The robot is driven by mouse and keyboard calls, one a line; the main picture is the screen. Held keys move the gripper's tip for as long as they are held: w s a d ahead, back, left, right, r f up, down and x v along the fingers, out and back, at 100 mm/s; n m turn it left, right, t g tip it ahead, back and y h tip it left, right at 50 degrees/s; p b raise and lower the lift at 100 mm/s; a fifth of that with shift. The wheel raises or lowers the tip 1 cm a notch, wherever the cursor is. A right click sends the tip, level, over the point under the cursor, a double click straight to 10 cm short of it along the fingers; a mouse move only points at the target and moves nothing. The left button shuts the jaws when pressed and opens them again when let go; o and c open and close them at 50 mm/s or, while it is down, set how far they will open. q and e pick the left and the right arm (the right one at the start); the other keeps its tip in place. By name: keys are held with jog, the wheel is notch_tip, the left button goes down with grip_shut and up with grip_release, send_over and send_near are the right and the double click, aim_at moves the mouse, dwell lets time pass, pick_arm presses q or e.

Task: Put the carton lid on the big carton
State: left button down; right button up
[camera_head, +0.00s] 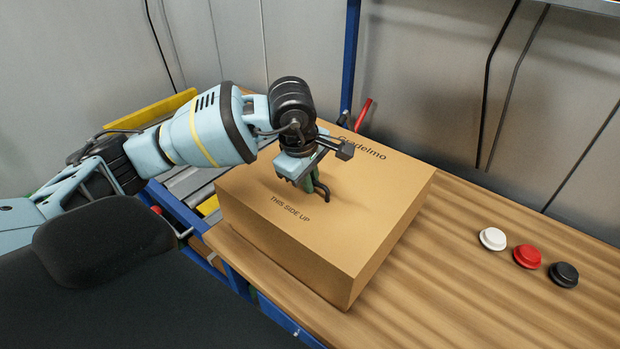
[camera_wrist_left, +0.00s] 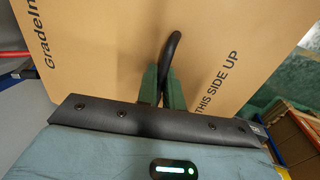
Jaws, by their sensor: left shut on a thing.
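The carton lid (camera_head: 375,205) is a brown cardboard top with "THIS SIDE UP" printed on it and a black handle (camera_head: 324,193) in its middle. It lies about level over the table's left end. My left gripper (camera_head: 317,185) is above the lid, shut on the black handle between its green fingers. The wrist view shows the green fingertips (camera_wrist_left: 163,78) around the handle (camera_wrist_left: 170,52), against the lid's printed face (camera_wrist_left: 110,45). Brown side walls show below the lid's edges, but I cannot tell where the lid ends and the big carton begins. My right gripper is not in view.
The wooden table (camera_head: 470,270) is clear to the right of the box, except for a white (camera_head: 492,239), a red (camera_head: 527,256) and a black button (camera_head: 563,274). A blue post (camera_head: 349,55) stands behind the box. A conveyor with yellow parts (camera_head: 150,112) is at the left.

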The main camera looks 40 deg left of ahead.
pick_arm(q)
jog(key=shift+f, duration=0.15)
jog(key=c, duration=2)
grip_release()
jog(key=shift+f, duration=0.1)
jog(key=o, duration=0.5)
jog(key=shift+c, duration=0.2)
jog(key=shift+r, duration=0.6)
jog(key=v, duration=1.1)
jog(key=shift+r, duration=0.2)
jog(key=shift+s, duration=0.1)
